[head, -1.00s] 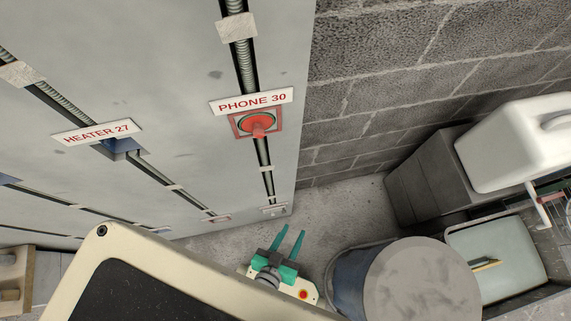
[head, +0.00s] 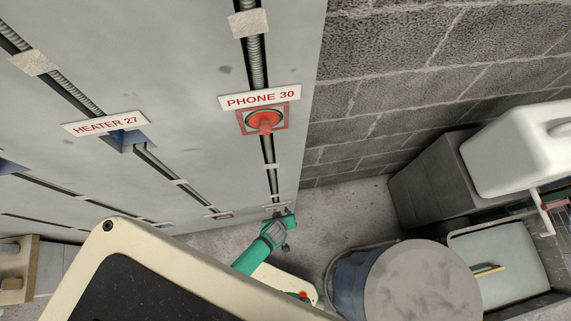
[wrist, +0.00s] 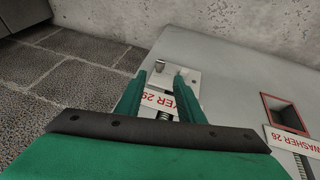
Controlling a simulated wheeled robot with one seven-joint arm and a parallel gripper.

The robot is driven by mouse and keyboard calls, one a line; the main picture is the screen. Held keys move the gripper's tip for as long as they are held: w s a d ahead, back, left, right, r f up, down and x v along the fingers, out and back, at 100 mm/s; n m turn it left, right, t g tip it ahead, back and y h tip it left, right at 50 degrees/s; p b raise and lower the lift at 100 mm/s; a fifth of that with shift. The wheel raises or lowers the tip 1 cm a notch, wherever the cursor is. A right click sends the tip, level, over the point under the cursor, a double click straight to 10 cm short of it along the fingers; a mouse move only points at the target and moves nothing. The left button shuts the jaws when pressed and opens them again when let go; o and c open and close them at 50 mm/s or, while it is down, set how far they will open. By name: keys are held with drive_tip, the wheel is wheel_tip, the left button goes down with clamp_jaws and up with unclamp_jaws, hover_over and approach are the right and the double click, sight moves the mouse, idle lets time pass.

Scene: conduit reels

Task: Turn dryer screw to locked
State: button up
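In the wrist view, a red-lettered label (wrist: 158,101) reads "...YER 29" upside down, partly hidden by my gripper. Beyond it is a pale plate (wrist: 190,82) with a small metal screw-like piece (wrist: 160,66). Its lock marking cannot be read. My gripper (wrist: 161,78) is open, with its green fingers apart on either side of the plate and label. The fingers look clear of the small piece, but contact cannot be judged. In the head view, my gripper (head: 282,222) is at the panel's lower right corner and hides the fixture there.
A round drum (head: 422,280) stands right of the arm.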

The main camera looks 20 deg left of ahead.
sight(286, 212)
drive_tip(key=shift+x, duration=3.7)
drive_tip(key=shift+s+f, duration=0.1)
